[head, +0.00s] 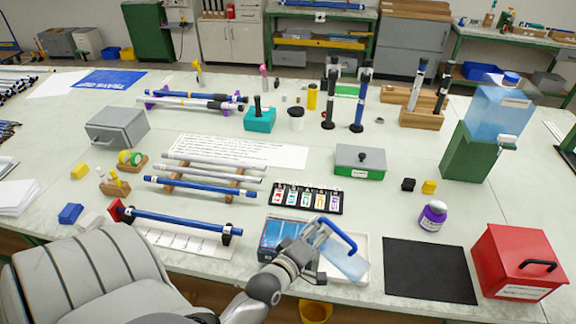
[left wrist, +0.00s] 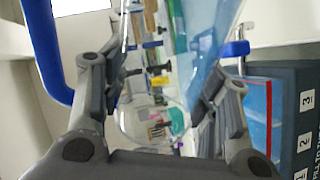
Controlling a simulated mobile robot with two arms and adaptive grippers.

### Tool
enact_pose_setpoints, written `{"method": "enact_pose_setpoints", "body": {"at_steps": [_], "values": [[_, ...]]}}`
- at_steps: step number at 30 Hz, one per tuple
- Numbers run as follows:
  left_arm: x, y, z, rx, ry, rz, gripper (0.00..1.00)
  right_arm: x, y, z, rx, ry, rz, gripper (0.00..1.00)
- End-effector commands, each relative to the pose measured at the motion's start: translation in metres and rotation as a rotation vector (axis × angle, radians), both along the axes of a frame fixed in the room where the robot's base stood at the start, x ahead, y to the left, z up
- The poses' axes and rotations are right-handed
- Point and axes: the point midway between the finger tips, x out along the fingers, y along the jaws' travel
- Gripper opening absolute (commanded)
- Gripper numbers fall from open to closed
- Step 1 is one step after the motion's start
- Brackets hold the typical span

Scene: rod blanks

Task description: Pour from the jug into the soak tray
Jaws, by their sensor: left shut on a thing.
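The jug (head: 345,262) is clear with a bluish tint and a blue handle. I cannot tell whether liquid is flowing. My right gripper is not in view.
A black mat (head: 430,270) and red box (head: 518,262) lie to the right. A purple-labelled bottle (head: 433,215) stands behind the mat. A rack of labelled slots (head: 306,198) is behind the tray. Rods rest on a stand (head: 180,222) to the left.

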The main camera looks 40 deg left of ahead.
Motion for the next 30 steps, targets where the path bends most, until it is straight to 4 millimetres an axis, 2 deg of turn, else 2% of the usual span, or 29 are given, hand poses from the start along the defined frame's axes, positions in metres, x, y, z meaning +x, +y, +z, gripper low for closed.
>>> {"method": "enact_pose_setpoints", "body": {"at_steps": [14, 30], "values": [[0.0004, 0.0016, 0.0047, -0.050, -0.003, 0.000, 0.00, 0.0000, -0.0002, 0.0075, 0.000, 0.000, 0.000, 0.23], [0.0004, 0.0018, 0.0037, -0.060, -0.003, 0.001, 0.00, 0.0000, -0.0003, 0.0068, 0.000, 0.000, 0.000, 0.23]]}}
